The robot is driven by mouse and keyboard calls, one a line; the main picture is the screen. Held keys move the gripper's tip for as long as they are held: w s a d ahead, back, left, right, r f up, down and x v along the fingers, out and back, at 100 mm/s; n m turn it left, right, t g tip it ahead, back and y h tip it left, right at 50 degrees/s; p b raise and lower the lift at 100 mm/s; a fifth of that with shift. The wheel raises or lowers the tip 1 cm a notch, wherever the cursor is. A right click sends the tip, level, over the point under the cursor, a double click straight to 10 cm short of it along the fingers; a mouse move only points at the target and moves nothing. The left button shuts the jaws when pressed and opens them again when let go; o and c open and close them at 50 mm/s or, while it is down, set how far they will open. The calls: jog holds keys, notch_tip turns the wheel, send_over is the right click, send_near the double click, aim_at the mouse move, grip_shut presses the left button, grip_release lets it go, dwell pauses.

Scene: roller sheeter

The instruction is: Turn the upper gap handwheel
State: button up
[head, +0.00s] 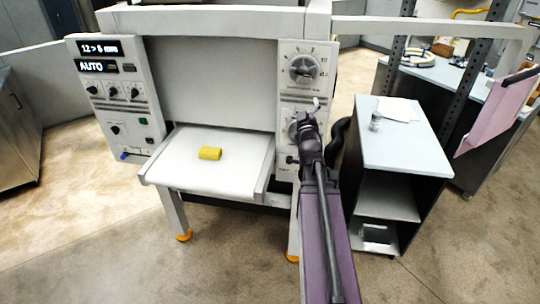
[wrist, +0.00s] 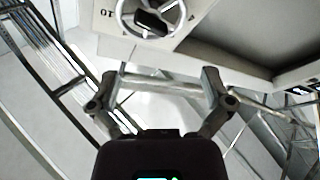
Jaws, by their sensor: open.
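The upper gap handwheel (head: 302,67) is a round grey wheel on a marked dial plate, high on the right-hand panel of the white sheeter. A second round control (head: 294,130) sits below it, partly hidden by my arm. My gripper (head: 311,128) is in front of the panel near this lower control, below the upper wheel. In the wrist view my gripper (wrist: 159,82) is open with nothing between its fingers. A ring-shaped wheel (wrist: 124,10) with a dark centre part shows at the top edge, beyond the fingertips and cut off; I cannot tell which wheel it is.
A yellow block (head: 210,153) lies on the sheeter's white table (head: 180,172). The left panel (head: 116,95) carries displays and knobs. A grey-topped cart (head: 395,150) with a small jar stands close at the right of my arm. Open floor lies at the front left.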

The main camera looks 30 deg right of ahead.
jog(key=w+a+f+g+y+b, duration=0.1)
jog(key=a+f+g+y+b, duration=0.1)
jog(key=a+f, duration=0.4)
jog(key=w+a+f+m+g+y+b, duration=0.1)
jog(key=w+a+f+g+y+b, duration=0.1)
jog(key=a+f, duration=0.4)
jog(key=shift+w+f+g+y+b, duration=0.2)
jog(key=shift+f+g+y+b, duration=0.55)
jog(key=shift+f, duration=2.1)
jog(key=shift+g+h, duration=0.25)
jog(key=shift+h, duration=0.1)
jog(key=s+a+f+g+y, duration=0.2)
jog(key=s+a+f+g, duration=0.1)
jog(key=a+f, duration=0.3)
jog(key=s+a+f+g+y, duration=0.2)
jog(key=s+a+f+g, duration=0.15)
jog(key=a, duration=0.45)
jog(key=s+a+f+g+y, duration=0.1)
jog(key=s+a+f+g, duration=0.2)
jog(key=s+a+g, duration=0.3)
jog(key=s+a, duration=0.3)
jog(key=a, duration=0.1)
jog(key=shift+s+a+b, duration=0.15)
jog(key=shift+s+b, duration=0.15)
jog(key=shift+b, duration=0.05)
